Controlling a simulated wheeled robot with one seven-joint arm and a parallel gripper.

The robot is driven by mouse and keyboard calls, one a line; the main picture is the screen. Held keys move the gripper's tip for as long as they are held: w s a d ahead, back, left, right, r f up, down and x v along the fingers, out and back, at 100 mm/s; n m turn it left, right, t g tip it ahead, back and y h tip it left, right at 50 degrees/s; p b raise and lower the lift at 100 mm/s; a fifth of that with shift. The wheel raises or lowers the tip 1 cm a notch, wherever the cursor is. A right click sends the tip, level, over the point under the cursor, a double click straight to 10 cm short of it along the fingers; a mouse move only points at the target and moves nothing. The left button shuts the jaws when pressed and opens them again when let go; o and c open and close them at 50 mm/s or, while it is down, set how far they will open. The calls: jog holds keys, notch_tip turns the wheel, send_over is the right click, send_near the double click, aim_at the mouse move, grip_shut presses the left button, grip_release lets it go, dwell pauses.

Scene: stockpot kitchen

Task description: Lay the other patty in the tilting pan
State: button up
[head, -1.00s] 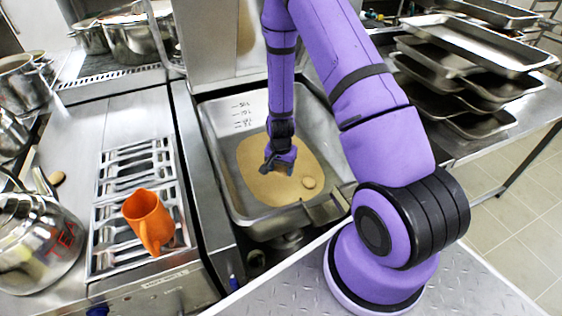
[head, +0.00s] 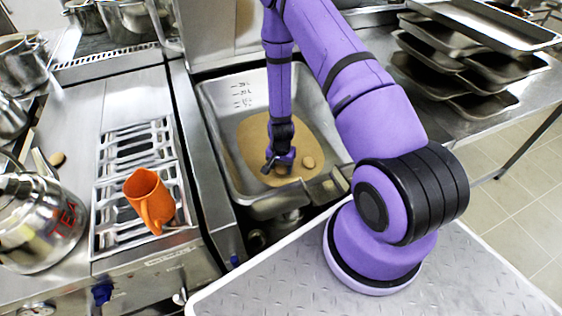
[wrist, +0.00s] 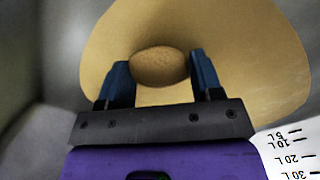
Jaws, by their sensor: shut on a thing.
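The tilting pan (head: 209,103) is a steel basin with a flat tan layer (head: 248,135) on its floor. One round tan patty (head: 308,161) lies on that layer, right of my gripper. My gripper (head: 279,164) is down inside the pan, shut on a second tan patty (head: 281,170), close to the pan floor. In the wrist view that held patty (wrist: 158,66) shows between the two blue fingers, over the tan layer. Whether it touches the floor I cannot tell.
An orange jug (head: 150,200) stands on the slatted grate left of the pan. A steel kettle (head: 35,225) and a small tan round piece (head: 57,158) are on the left counter. Stacked trays (head: 470,65) stand on the right table.

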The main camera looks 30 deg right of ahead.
jog(key=shift+f, duration=0.4)
jog(key=o, duration=1)
notch_tip(320, 180, up, 11)
jog(key=shift+f, duration=0.1)
dwell(0.4)
